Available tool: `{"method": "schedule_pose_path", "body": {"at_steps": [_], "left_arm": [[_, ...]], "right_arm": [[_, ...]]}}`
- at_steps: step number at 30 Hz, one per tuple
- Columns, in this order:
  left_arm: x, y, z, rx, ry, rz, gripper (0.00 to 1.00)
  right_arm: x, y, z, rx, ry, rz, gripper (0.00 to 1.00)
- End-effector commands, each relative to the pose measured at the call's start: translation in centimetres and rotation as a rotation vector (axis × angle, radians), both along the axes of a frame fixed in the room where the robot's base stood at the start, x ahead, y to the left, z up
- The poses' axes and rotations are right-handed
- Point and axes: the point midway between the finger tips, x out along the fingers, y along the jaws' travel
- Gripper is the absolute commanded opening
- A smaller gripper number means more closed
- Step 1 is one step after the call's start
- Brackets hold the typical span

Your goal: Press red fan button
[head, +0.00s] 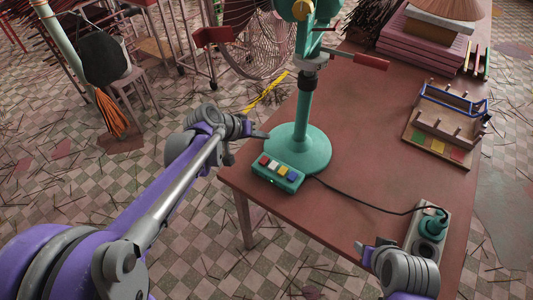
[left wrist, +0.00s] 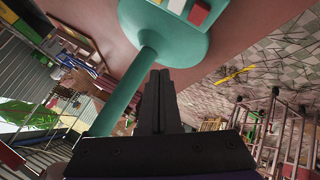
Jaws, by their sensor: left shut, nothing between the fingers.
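The green fan stands on a round base (head: 300,148) near the table's front left corner. A green button box at its front carries a red button (head: 264,161), then white, yellow and blue ones to the right. My left gripper (head: 264,135) is shut and empty, just left of the base and behind the red button, apart from it. In the left wrist view, its shut fingers (left wrist: 160,100) show below the fan base (left wrist: 165,38), with a red button (left wrist: 199,14) at the top edge. My right gripper (head: 362,247) is low at the table's front; its fingers are unclear.
The brown table (head: 375,145) is clear in its middle. A black cable runs from the box to a power strip (head: 428,232) at the right. A wooden rack (head: 447,120) and stacked pink boards (head: 425,42) stand further back. A wire fan cage (head: 250,40) is behind.

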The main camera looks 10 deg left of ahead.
Motion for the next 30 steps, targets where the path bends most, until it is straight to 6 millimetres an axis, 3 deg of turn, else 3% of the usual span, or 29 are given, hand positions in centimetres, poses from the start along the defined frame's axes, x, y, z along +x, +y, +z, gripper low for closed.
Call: {"method": "schedule_pose_path", "body": {"at_steps": [14, 20, 30], "left_arm": [[-0.1, 0.0, -0.5, -0.001, 0.001, 0.0, 0.0], [-0.2, 0.0, -2.4, -0.001, 0.003, 0.0, 0.0], [-0.2, 0.0, -7.2, 0.0, 0.003, -0.001, 0.0]], "right_arm": [[-0.2, 0.0, -0.4, 0.0, 0.004, 0.0, 0.5], [-0.8, 0.0, -1.9, 0.0, 0.015, 0.0, 0.5], [-2.1, 0.0, -5.8, 0.0, 0.039, 0.0, 0.5]]}}
